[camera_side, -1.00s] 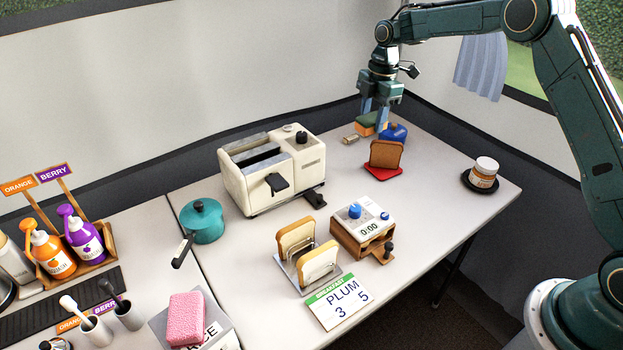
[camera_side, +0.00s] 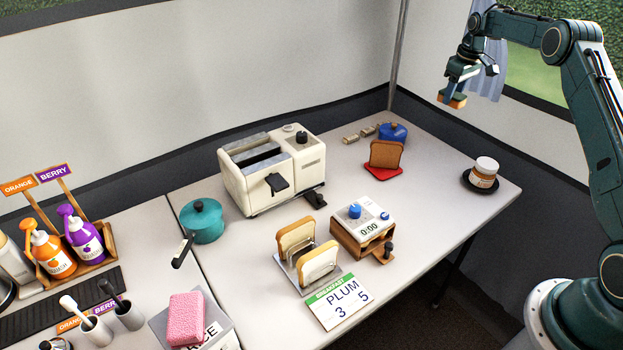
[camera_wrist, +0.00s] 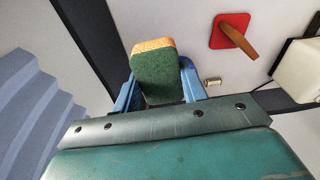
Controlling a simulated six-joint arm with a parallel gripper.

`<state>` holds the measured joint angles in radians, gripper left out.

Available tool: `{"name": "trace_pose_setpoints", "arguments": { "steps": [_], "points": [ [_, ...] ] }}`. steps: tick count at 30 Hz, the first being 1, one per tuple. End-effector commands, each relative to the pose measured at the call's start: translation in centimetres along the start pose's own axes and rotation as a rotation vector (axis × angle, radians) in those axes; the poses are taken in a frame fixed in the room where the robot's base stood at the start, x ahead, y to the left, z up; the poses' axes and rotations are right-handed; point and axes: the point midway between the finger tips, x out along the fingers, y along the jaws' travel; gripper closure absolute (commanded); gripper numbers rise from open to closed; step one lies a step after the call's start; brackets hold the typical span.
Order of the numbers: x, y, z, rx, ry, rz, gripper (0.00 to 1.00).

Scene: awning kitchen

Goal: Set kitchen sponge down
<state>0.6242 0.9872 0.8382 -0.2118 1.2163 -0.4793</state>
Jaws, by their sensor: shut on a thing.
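The kitchen sponge (camera_side: 456,101), orange-yellow with a green scouring side, is held in the air by my gripper (camera_side: 452,90), above and beyond the table's right back edge. In the wrist view the sponge (camera_wrist: 157,75) sits between the two blue fingers of my gripper (camera_wrist: 158,90), its green face toward the camera. The gripper is shut on it. Nothing is under the sponge at its height; the table surface is well below.
A blue pot (camera_side: 393,133) and small beige pieces (camera_side: 359,135) stand at the back corner. Bare table lies between mat and coaster.

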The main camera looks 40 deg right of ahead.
Motion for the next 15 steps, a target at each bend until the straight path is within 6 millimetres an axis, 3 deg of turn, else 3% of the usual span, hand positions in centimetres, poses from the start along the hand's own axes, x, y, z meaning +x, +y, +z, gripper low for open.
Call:
{"name": "trace_pose_setpoints", "arguments": {
  "steps": [4,11,15],
  "points": [
    [-0.1,1.1,0.5,0.059,0.003,0.006,0.78],
    [0.2,1.3,0.6,0.067,0.002,0.006,0.78],
    [1.3,1.2,0.8,0.065,0.000,0.003,0.78]
  ]
}}
